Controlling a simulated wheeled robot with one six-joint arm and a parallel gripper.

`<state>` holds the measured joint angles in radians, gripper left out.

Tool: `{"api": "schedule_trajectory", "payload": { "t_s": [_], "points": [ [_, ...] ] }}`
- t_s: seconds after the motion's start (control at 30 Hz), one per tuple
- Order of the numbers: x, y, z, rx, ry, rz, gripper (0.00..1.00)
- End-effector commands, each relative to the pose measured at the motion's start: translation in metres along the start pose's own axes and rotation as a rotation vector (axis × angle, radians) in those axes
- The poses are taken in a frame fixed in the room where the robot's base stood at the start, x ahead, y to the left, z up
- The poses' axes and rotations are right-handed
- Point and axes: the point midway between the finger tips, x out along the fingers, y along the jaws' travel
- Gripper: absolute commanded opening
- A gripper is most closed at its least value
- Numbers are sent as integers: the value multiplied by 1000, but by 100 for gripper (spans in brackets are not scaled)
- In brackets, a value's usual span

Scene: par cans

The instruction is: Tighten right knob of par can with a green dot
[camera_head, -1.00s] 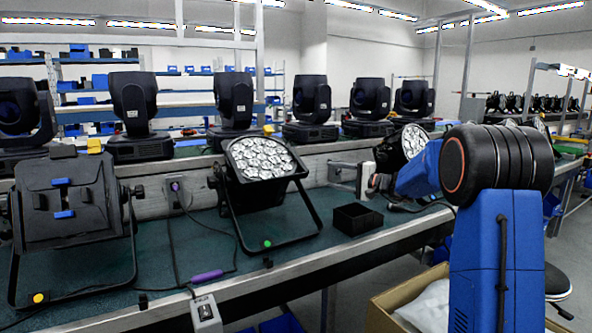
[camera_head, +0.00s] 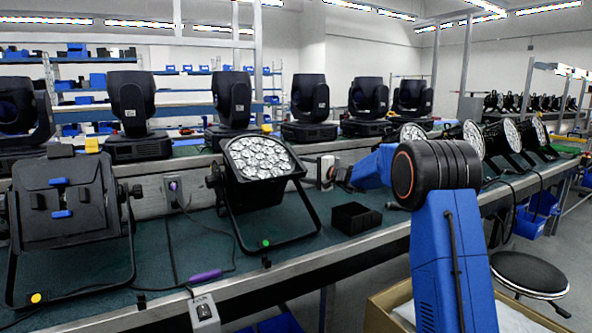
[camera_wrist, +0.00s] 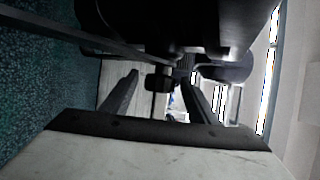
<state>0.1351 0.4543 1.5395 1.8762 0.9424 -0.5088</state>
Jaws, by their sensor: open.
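The par can with the green dot (camera_head: 265,243) stands mid-bench in the head view, its lit-looking lens face (camera_head: 260,158) tilted up in a black bracket. A knob (camera_head: 212,181) shows on its left side; its right knob is hard to make out there. My gripper (camera_head: 327,172) is just right of this par can, its fingers too small to tell apart. In the wrist view my gripper (camera_wrist: 161,80) is open, with a finger on each side of a dark knob (camera_wrist: 157,79). The knob appears between the fingertips, apart from both; its exact depth is unclear. The dark can body fills the top.
A par can with a yellow dot (camera_head: 36,297) stands at left, its back facing me. A small black box (camera_head: 356,218) sits on the bench right of the green-dot can. Moving-head lights (camera_head: 311,105) line the back ledge. A purple-handled tool (camera_head: 205,276) lies in front.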

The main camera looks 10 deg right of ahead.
Motion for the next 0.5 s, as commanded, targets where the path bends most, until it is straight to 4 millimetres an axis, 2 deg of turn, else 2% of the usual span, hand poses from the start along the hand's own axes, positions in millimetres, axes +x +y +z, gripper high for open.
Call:
{"api": "schedule_trajectory", "payload": {
  "t_s": [0.2, 0.5],
  "points": [
    [16, 0, 0, 1, -1, 0, 54],
    [18, 0, 0, 1, 0, 0, 54]
  ]
}}
